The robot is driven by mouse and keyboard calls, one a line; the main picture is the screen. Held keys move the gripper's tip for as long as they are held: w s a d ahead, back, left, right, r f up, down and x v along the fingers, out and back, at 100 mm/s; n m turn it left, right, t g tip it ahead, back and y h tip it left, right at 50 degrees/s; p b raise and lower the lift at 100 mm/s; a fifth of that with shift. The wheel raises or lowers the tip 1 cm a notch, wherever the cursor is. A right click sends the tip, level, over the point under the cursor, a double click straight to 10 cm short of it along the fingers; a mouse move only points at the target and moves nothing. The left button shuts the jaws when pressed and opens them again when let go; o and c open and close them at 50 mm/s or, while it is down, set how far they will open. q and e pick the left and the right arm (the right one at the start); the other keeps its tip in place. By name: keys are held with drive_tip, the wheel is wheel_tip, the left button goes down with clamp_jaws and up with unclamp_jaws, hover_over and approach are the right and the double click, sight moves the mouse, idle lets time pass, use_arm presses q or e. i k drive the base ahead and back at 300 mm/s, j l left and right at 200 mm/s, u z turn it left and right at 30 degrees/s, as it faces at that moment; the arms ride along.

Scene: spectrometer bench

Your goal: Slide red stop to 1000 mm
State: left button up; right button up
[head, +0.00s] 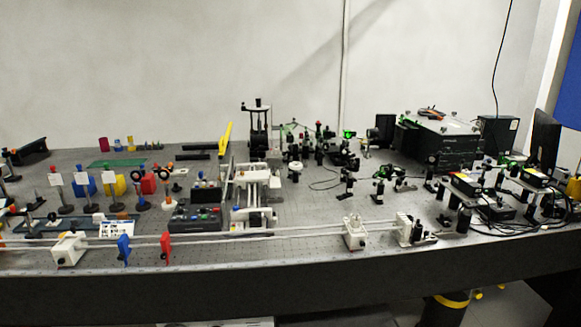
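The red stop (166,247) is a small upright red plate at the front left of the bench, on a pair of pale horizontal rails (290,232). A similar blue stop (124,249) stands on the rails just to its left, with a small gap between them. Any scale marks along the rails are too small to read, so the 1000 mm place cannot be made out. Neither of my grippers is in view.
A dark control box (195,217) and a white mechanism (257,190) stand close behind the rails. Several posts and coloured blocks fill the left; optics and a large black box (440,137) fill the right. The bench's front edge (280,285) is clear.

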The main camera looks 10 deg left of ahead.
sight(165, 241)
drive_tip(key=j+u, duration=0.1)
drive_tip(key=u, duration=1.35)
drive_tip(key=k+j, duration=0.05)
